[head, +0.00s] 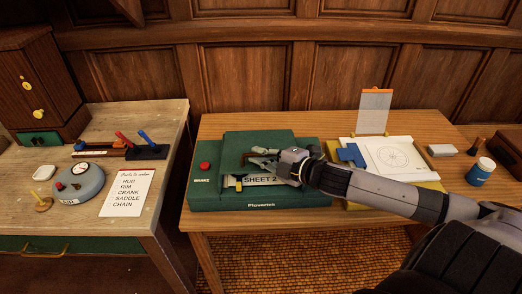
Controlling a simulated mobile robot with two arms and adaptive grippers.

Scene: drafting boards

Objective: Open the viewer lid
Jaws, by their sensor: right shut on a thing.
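The green viewer (212,194) sits on the right-hand wooden desk, with a red BRAKE button and a "SHEET 2" label on its front. Its green lid (240,138) is the raised panel at the back middle of the body. My right gripper (259,161) reaches in from the right, low over the front of the lid, and is shut there. Its fingers and the wrist hide the exact contact, but the lid's front part is what lies at the fingertips. How far the lid stands open is hard to tell. My left gripper is not in view.
Right of the viewer lie a drawing of a wheel (393,156), a blue piece (352,155) and an upright grey panel (374,112). A blue bottle (480,171) stands farther right. The left desk holds a round grey device (80,184) and a handwritten list (127,193). A gap separates the desks.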

